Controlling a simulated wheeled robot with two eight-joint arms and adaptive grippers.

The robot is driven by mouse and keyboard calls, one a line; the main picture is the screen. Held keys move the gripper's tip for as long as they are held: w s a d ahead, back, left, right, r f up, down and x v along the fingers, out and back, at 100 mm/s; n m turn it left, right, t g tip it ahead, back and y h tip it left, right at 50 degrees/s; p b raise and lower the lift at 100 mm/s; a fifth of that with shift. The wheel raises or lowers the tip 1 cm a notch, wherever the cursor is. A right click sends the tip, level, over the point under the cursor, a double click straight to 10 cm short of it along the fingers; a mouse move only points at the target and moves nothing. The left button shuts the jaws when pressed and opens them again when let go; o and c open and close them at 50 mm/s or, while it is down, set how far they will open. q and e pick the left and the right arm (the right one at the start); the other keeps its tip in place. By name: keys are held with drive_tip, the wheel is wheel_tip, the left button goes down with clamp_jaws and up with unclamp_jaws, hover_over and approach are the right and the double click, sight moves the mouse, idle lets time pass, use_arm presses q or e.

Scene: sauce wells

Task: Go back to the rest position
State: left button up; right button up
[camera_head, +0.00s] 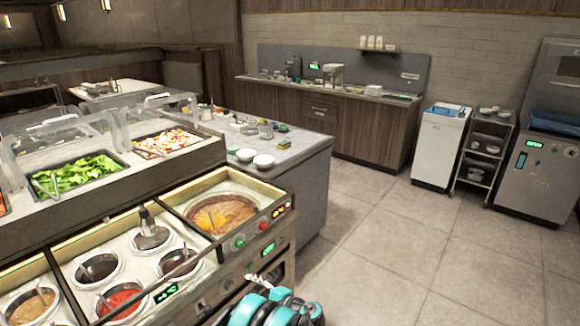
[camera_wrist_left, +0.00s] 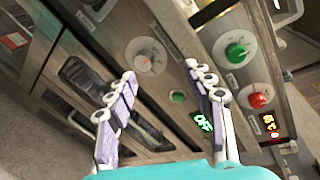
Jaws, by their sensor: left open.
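My left gripper (camera_wrist_left: 165,95) is open in the left wrist view, its two purple-grey fingers spread apart with nothing between them. It faces the front panel of the sauce counter, with a grey knob (camera_wrist_left: 146,57), a green knob (camera_wrist_left: 235,48) and a red knob (camera_wrist_left: 259,96) beyond the fingers. In the head view a teal and black part of my arm (camera_head: 270,308) shows at the bottom edge, in front of the counter. The fingers are not clear there. My right gripper is not in view.
The sauce counter (camera_head: 190,265) holds several round wells, with a ladle (camera_head: 147,222) standing in one. A salad bar with lettuce (camera_head: 78,174) is behind. A grey side counter (camera_head: 312,170) holds white bowls (camera_head: 263,161). The tiled floor (camera_head: 400,250) at the right is clear.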

use_arm(q)
drive_tip(key=s+a+r+n+g+h, duration=0.1)
drive_tip(key=s+a+r+n+h, duration=0.3)
drive_tip(key=r, duration=0.3)
drive_tip(key=s+a+r+n+g+h, duration=0.1)
drive_tip(key=s+a+r+g+h, duration=0.15)
drive_tip(key=s+r, duration=0.5)
drive_tip(key=s+d+r+n+t+h, duration=0.1)
drive_tip(key=s+n+h, duration=0.4)
drive_tip(key=s, duration=1.5)
drive_tip(key=shift+s+d+r+n+t+h, duration=0.3)
drive_tip(key=shift+d+r+n, duration=0.2)
drive_tip(key=shift+n, duration=0.7)
